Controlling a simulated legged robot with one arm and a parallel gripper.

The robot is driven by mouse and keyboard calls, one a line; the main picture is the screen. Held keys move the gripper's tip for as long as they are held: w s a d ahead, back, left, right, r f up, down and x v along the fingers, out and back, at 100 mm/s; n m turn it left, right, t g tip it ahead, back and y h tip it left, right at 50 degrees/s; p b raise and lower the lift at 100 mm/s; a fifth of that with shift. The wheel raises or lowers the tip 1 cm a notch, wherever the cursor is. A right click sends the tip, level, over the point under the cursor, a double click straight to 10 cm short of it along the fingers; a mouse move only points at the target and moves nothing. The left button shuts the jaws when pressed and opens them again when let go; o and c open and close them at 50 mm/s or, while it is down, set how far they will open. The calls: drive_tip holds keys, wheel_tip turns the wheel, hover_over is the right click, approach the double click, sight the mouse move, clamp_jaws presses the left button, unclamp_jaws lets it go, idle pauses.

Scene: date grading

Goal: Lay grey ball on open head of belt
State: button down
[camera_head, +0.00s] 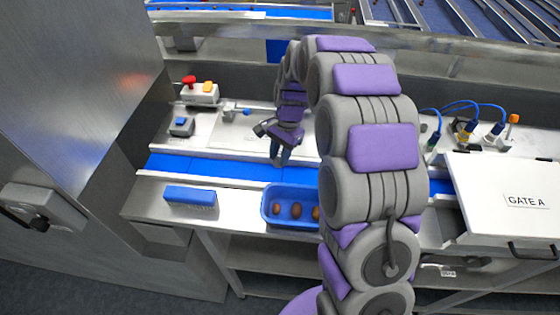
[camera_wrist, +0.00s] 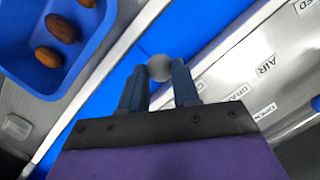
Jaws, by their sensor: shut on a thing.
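In the wrist view my gripper (camera_wrist: 160,84) is shut on a small grey ball (camera_wrist: 159,67), held between the two dark blue fingertips. In the head view my gripper (camera_head: 279,160) hangs over the far side of the blue belt (camera_head: 222,169); the ball cannot be made out there. The belt also shows beyond and beside the ball in the wrist view (camera_wrist: 190,35). The belt's open left end (camera_head: 155,163) lies to the left of my gripper. The height of the ball above the belt is hard to tell.
A blue tray (camera_head: 268,213) with several brown dates stands in front of the belt. A blue-topped block (camera_head: 190,196) is left of it. A red-button box (camera_head: 199,92) and a small switch (camera_head: 181,126) stand behind. A white GATE A cover (camera_head: 500,190) is right.

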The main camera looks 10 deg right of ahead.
sight(279, 158)
drive_tip(key=x, duration=0.4)
drive_tip(key=shift+w+f, duration=0.2)
drive_tip(key=c, duration=0.8)
unclamp_jaws()
drive_tip(key=shift+d, duration=0.2)
drive_tip(key=shift+r, duration=0.1)
drive_tip(key=shift+s+v, duration=0.75)
drive_tip(key=shift+v, duration=5.35)
drive_tip(key=s+a+r+n+h, duration=0.1)
drive_tip(key=s+r+n, duration=0.2)
drive_tip(key=s, duration=0.4)
drive_tip(key=s+r+n, duration=0.2)
drive_tip(key=s, duration=0.6)
drive_tip(key=s+d+f+n+h, duration=0.1)
drive_tip(key=s+n, duration=0.4)
drive_tip(key=s, duration=1.6)
drive_tip(key=shift+d+f+n+b, duration=0.2)
drive_tip(key=shift+f+n+b, duration=0.15)
drive_tip(key=shift+f, duration=0.25)
